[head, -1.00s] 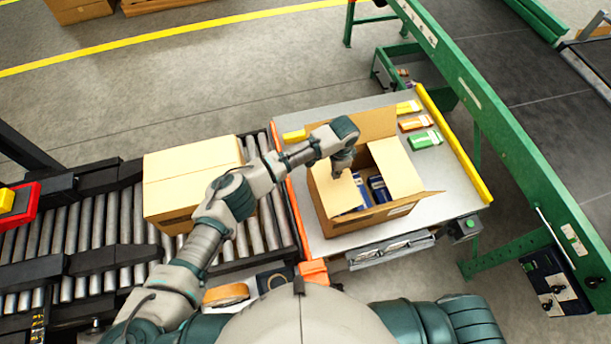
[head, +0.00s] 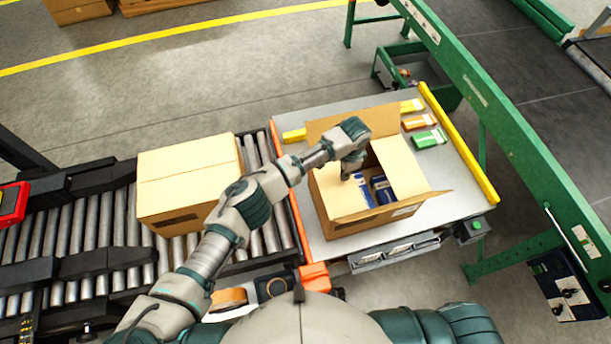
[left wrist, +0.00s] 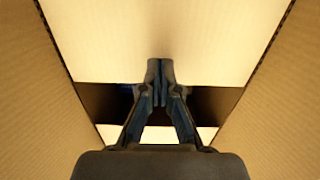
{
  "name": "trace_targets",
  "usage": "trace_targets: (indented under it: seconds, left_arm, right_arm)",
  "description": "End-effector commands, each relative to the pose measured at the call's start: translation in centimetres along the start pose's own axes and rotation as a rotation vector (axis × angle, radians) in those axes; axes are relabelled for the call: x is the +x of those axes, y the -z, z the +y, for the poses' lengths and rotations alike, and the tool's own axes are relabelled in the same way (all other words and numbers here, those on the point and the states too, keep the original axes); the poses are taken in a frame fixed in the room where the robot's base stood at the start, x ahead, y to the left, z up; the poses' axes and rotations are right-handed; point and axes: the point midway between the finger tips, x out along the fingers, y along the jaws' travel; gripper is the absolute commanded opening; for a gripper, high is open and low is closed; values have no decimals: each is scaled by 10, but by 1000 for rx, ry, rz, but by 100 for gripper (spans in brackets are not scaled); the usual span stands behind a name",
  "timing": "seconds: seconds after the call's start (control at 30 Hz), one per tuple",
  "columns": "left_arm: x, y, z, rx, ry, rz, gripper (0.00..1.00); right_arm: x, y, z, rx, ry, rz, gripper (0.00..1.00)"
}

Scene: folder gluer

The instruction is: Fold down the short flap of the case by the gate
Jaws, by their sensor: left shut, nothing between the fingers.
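The open tan case (head: 372,222) stands on the work table, with dark blue boxes (head: 381,189) inside. My left gripper (head: 350,174) is shut and empty, pointing down over the left part of the case opening. A tan flap (head: 335,195) lies at the case's left end, partly hidden by the gripper. A broad flap (head: 398,165) shows at the right, and the far flap (head: 350,120) stands up behind my wrist. In the left wrist view, the shut fingertips (left wrist: 160,82) are over a pale cardboard panel (left wrist: 160,35), between tan flaps or walls on both sides. I cannot tell whether they touch.
An orange bar (head: 285,190) edges the table's left side and a yellow bar (head: 458,145) its right side. A closed carton (head: 188,180) sits on the roller conveyor at left. Small orange (head: 418,121) and green (head: 429,138) packs lie behind the case. A green conveyor frame (head: 500,115) runs along the right.

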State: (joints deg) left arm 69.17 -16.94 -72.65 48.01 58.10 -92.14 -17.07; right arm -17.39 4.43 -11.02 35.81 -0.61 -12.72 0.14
Motion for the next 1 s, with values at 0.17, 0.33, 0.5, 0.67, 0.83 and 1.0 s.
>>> trace_targets:
  seconds: [0.17,0.33,0.5,0.67,0.83,1.0]
  left_arm:
    - [1,1,0,-1,0,1,0]
    - [0,2,0,-1,1,0,0]
    - [-12,4,1,-1,2,-1,0]
    - [-34,4,1,0,2,-1,0]
    - [-57,3,1,0,2,0,0]
    - [-79,2,0,0,0,1,0]
  right_arm:
    - [3,-1,-1,0,0,-1,87]
    - [2,-1,-1,0,1,0,87]
    - [-8,3,1,-1,1,5,87]
    - [-26,8,2,-1,0,12,87]
    - [-46,13,3,0,-2,17,87]
    - [-66,17,3,0,-4,20,87]
